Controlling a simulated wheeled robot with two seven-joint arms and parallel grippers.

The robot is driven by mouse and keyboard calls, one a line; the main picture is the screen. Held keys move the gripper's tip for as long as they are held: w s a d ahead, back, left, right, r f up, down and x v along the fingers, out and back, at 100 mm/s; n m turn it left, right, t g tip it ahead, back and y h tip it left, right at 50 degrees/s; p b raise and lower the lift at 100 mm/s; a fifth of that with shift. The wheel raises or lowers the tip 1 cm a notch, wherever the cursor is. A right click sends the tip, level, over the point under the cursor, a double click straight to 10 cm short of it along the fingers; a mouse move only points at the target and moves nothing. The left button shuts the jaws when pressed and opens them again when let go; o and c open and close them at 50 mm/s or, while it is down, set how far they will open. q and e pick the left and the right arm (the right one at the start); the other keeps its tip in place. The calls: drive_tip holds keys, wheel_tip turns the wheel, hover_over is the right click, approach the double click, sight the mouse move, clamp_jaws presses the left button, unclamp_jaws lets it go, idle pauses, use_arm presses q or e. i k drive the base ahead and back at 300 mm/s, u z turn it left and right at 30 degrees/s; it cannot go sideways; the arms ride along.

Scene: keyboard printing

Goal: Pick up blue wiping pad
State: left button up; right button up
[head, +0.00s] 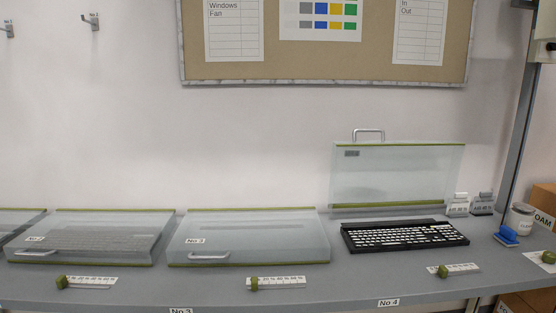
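The blue wiping pad (508,235) lies on the grey counter near its right end, right of the black keyboard. It looks small, with a raised blue top part. Neither of my grippers shows in the head view, so nothing of mine is near the pad in this picture.
A black keyboard (404,235) lies before an open clear lid (397,174). A white jar (522,218) stands just behind the pad, and small label stands (458,206) are behind left. Closed clear cases (250,236) fill the left counter. A grey post (519,115) rises at right.

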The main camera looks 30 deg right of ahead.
sight(506, 235)
drive_tip(key=z, duration=1.55)
